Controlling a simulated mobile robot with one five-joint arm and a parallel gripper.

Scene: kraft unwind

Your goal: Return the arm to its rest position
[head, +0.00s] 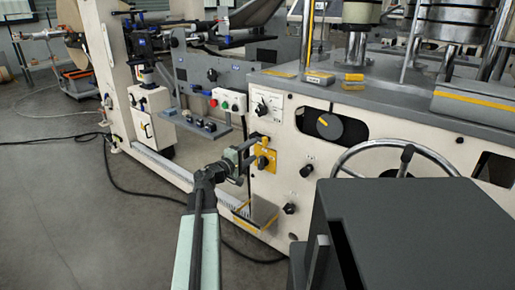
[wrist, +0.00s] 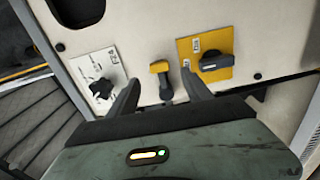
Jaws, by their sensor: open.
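My gripper (head: 243,153) reaches out in front of the cream machine panel in the head view. In the wrist view its two dark fingers (wrist: 160,95) stand apart, with nothing held between them. Beyond the gap a yellow-topped lever or knob (wrist: 160,73) sits on the panel. A yellow plate with a black rotary knob (wrist: 215,62) lies to the right of the fingers, and a white plate with a black star knob (wrist: 101,87) to the left. In the head view the yellow plate (head: 264,158) is just right of the gripper. I cannot tell whether the fingers touch anything.
A handwheel (head: 408,150) and a dark grey box (head: 420,225) stand at the right. A small tray with a yellow edge (head: 256,217) juts out low below the gripper. A control shelf (head: 197,125) is at the left. The floor (head: 60,210) at the left is clear except for black cables.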

